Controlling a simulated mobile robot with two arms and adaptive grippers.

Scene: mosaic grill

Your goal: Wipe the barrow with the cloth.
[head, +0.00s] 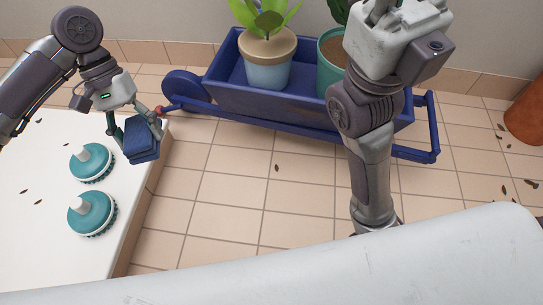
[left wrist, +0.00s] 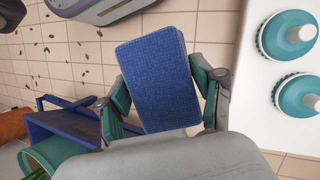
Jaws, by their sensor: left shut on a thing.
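A blue folded cloth (head: 142,148) is held by my left gripper (head: 137,135), over the right edge of the white table at the left. In the left wrist view the cloth (left wrist: 160,75) lies between both fingers of the gripper (left wrist: 166,95), its flat face showing. The dark blue barrow (head: 270,108) stands on the tiled floor by the wall, to the right of the gripper and apart from the cloth. My right arm hides part of its right side. The barrow (left wrist: 66,124) also shows in the left wrist view. My right gripper is not seen.
Two teal brushes (head: 92,162) stand on the white table (head: 35,160). The barrow holds a pale blue pot (head: 267,68) and a green pot (head: 328,77), both with plants. A terracotta pot (head: 525,112) stands at the far right. Dark leaves lie scattered; the middle floor is mostly clear.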

